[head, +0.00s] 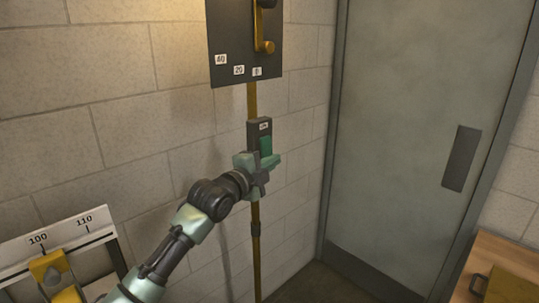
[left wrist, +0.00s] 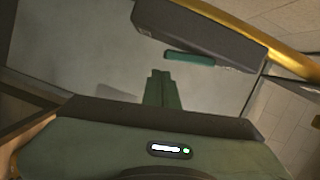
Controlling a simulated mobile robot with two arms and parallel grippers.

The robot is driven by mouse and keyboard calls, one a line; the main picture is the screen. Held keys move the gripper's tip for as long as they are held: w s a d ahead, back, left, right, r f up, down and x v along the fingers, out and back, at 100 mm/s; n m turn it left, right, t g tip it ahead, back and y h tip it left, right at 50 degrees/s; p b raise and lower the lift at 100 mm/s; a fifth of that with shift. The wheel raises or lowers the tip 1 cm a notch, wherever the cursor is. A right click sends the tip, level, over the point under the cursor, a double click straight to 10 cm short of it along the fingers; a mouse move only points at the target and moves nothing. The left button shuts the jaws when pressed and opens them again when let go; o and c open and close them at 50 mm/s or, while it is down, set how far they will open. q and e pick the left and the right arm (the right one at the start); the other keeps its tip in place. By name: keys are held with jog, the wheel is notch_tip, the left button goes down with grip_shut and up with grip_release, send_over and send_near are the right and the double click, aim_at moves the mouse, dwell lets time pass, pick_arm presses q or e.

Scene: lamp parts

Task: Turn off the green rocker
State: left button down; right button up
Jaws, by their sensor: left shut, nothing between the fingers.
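The green rocker (head: 266,146) is on the front of a dark switch box (head: 259,127), which sits on a yellow vertical pipe by the wall. A small white label is on the box's upper part, too small to read. My left gripper (head: 275,160) is at the rocker's lower end and hides part of it. In the left wrist view the rocker (left wrist: 190,58) lies just beyond the shut, empty fingers (left wrist: 160,78), under the box (left wrist: 200,32). I cannot tell whether the fingertips touch it. My right gripper is not in view.
A dark panel (head: 228,45) with a yellow lever (head: 264,32) and number labels is above the box. A grey door (head: 420,130) stands right. A scale board with a yellow slider (head: 52,272) is at lower left. A wooden top (head: 485,268) is at lower right.

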pick_arm(q)
jog(key=shift+w+a+f, duration=0.1)
jog(key=shift+w+a, duration=0.2)
jog(key=shift+a, duration=0.1)
jog(key=m+b, duration=0.2)
jog(key=f+m+b, duration=0.1)
jog(key=shift+w+a+m+t, duration=0.35)
jog(key=shift+w+m+t, duration=0.05)
jog(key=shift+s, duration=0.1)
